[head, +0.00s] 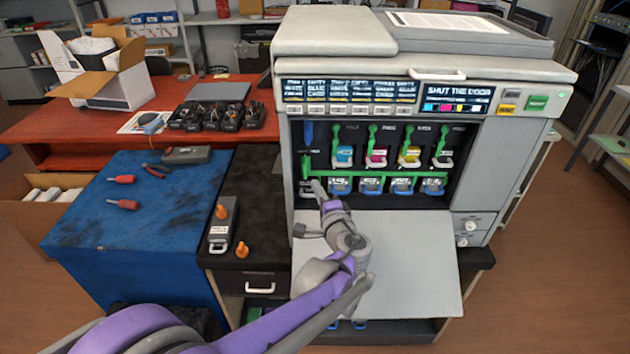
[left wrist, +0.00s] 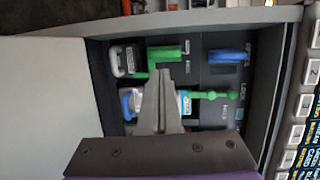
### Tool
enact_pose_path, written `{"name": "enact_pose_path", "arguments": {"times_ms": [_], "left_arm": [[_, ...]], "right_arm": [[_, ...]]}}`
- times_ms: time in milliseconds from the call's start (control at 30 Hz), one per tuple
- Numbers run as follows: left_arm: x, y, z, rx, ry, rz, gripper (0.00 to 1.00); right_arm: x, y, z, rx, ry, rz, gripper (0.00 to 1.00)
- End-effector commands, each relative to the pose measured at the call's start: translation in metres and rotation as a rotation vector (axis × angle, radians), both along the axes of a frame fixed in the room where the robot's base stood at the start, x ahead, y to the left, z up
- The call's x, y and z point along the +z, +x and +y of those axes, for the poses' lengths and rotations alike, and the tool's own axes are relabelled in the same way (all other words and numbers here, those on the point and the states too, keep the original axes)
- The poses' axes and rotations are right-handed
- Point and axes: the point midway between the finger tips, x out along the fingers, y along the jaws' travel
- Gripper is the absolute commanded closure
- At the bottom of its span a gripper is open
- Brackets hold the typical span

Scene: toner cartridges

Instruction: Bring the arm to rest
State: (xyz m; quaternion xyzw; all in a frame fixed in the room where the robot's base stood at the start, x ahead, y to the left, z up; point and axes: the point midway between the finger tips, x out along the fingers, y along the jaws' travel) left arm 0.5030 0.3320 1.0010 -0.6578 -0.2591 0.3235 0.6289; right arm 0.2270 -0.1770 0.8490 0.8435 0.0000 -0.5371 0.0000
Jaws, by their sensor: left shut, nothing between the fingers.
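My left arm reaches in from the bottom left of the head view to the open front of the grey printer (head: 420,52). My left gripper (head: 316,184) is shut and empty, in front of the lower left of the cartridge bay. In the left wrist view, the shut fingers (left wrist: 158,78) point into the bay, among green levers (left wrist: 163,53) and a blue lever (left wrist: 228,56). I cannot tell whether the fingertips touch anything. My right gripper is not in view.
The printer's door (head: 415,260) hangs open below the bay. A display (head: 455,90) reads "SHUT THE DOOR".

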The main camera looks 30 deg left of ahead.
Motion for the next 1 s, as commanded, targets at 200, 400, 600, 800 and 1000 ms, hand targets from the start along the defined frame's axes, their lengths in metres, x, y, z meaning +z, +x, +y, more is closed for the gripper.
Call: {"name": "enact_pose_path", "arguments": {"times_ms": [200, 400, 600, 800, 1000], "left_arm": [[0.000, -0.007, -0.006, -0.001, 0.000, 0.000, 1.00], [0.000, -0.006, -0.006, 0.000, 0.000, 0.000, 1.00], [0.000, -0.006, -0.006, 0.000, -0.001, 0.000, 1.00], [-0.003, -0.035, -0.003, 0.037, -0.142, 0.014, 1.00], [-0.028, -0.117, -0.021, 0.128, -0.561, 0.057, 1.00]], "right_arm": [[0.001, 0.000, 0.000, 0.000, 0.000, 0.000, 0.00], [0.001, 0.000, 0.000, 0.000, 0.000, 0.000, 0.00], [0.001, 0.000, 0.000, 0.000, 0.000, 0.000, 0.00], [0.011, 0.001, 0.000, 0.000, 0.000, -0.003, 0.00], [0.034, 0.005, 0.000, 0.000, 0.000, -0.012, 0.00]]}}
